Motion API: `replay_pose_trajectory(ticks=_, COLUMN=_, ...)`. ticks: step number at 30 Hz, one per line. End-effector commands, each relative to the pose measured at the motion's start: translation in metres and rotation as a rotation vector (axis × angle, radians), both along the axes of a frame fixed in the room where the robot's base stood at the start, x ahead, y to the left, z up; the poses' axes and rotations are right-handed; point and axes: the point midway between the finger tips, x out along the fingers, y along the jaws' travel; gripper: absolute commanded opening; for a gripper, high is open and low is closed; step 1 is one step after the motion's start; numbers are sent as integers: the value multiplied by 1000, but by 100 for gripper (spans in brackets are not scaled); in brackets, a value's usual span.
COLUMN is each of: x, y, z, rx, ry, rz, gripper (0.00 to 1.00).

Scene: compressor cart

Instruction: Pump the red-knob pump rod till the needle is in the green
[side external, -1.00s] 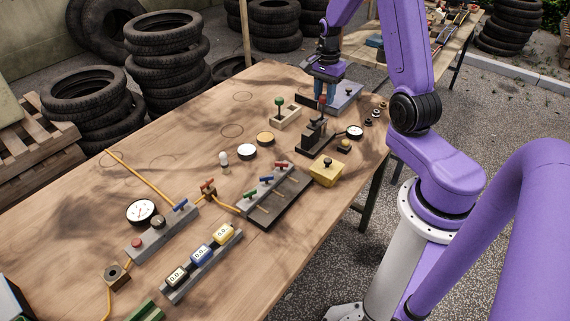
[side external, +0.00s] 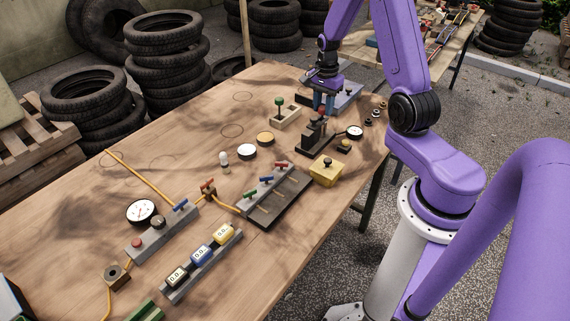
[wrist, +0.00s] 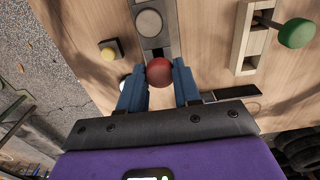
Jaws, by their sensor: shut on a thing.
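The pump (side external: 314,138) is a dark block on a dark base near the far right end of the wooden table. Its rod carries a red knob (side external: 321,112), which also shows in the wrist view (wrist: 159,72). My gripper (side external: 324,105) comes down from above, and its blue fingers are shut on the red knob, one on each side. The rod beneath the knob is mostly hidden. A white dial gauge (side external: 354,131) lies right of the pump; its needle is too small to read. In the wrist view my left finger partly covers a white edge.
A green-knobbed lever in a pale slotted block (side external: 285,115) stands left of the pump. A grey plate (side external: 343,97) lies behind.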

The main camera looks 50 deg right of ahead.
Motion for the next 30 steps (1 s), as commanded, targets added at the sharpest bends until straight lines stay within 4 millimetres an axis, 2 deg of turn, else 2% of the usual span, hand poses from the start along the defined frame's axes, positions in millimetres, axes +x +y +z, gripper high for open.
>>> replay_pose_trajectory(ticks=1, x=0, y=0, z=-1, rx=0, ry=0, rz=0, gripper=42)
replay_pose_trajectory(ticks=2, x=0, y=0, z=-1, rx=0, ry=0, rz=0, gripper=51)
replay_pose_trajectory(ticks=13, x=0, y=0, z=3, rx=-1, ry=-2, rz=0, gripper=51)
replay_pose_trajectory(ticks=30, x=1, y=0, z=42, rx=-2, ry=-3, rz=0, gripper=51)
